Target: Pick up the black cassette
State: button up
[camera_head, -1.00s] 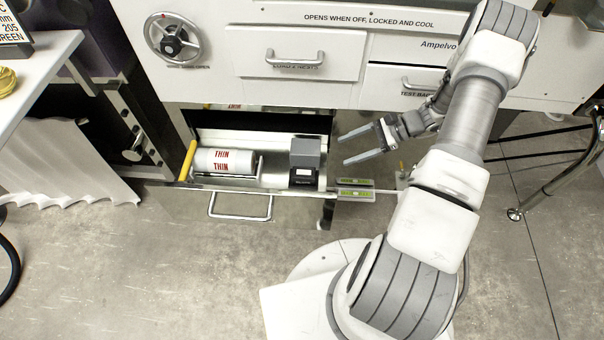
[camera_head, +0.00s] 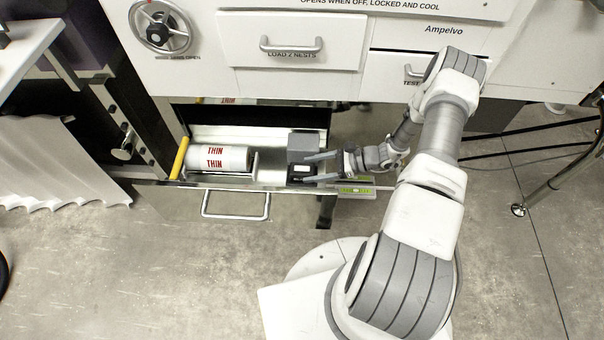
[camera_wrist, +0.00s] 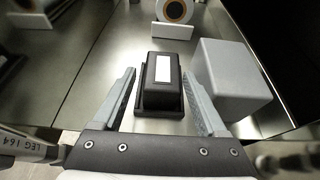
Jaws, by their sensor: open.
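The black cassette (camera_wrist: 146,98), a dark block with a white label on top, sits in the open drawer (camera_head: 270,178). In the wrist view it lies between the two fingers of my gripper (camera_wrist: 162,98), with visible space beside them. My gripper (camera_head: 318,168) is open, and its fingers reach over the drawer's right end from the right. In the head view the cassette (camera_head: 301,171) is partly hidden by the fingers.
A grey box (camera_wrist: 229,80) stands close to the right finger. A white roll with red "THIN" lettering (camera_head: 217,158) lies in the drawer's left part. A yellow bar (camera_head: 180,158) marks the drawer's left edge. Bare drawer floor separates the roll and cassette.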

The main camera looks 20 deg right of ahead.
aim_at(293, 171)
jog(key=b+x, duration=0.2)
jog(key=x, duration=0.4)
jog(key=shift+w+a+f, duration=0.15)
jog(key=shift+w+a, duration=0.05)
jog(key=shift+w, duration=0.05)
grip_shut()
